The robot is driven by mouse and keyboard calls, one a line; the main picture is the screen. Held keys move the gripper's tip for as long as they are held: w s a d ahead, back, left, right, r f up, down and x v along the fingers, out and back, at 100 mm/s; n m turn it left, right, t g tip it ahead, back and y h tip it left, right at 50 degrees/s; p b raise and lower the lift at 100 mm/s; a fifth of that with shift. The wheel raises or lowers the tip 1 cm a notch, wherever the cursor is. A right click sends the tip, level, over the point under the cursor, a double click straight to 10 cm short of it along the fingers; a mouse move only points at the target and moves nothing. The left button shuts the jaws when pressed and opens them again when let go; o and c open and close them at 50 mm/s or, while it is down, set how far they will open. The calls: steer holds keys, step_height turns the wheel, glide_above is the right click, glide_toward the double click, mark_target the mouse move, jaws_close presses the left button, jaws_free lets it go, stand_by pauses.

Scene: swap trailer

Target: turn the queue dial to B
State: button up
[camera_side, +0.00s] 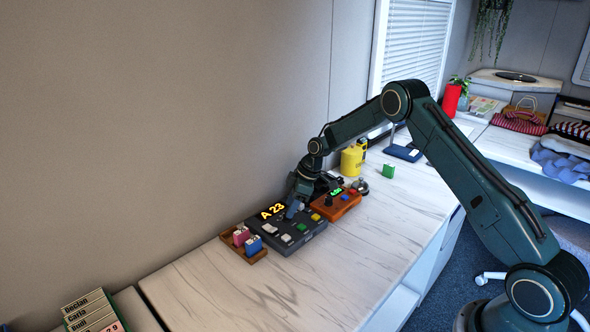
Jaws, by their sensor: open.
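A dark console (288,243) on the white counter has a lit yellow display reading "A 23" (271,211) and several coloured buttons. My gripper (294,209) is open, pointing down low over the back middle of this console, just right of the display. I cannot make out the queue dial on the console; my gripper and wrist cover part of its top. Whether the fingers touch anything there is too small to tell.
An orange-brown box (341,209) with a green display and dark knob stands right of the console. A wooden tray (258,257) with pink and blue pieces is at its left. The front counter is clear.

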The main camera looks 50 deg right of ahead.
steer(key=shift+x, duration=1.35)
steer(key=shift+c, duration=0.5)
steer(key=c, duration=0.9)
steer(key=shift+m, duration=0.4)
steer(key=m+h, duration=0.1)
steer(key=m, duration=0.2)
steer(key=shift+a+t, duration=0.15)
steer(key=shift+t, duration=0.25)
steer(key=m+h, duration=0.2)
steer(key=m, duration=0.3)
steer(key=shift+s+a, duration=0.1)
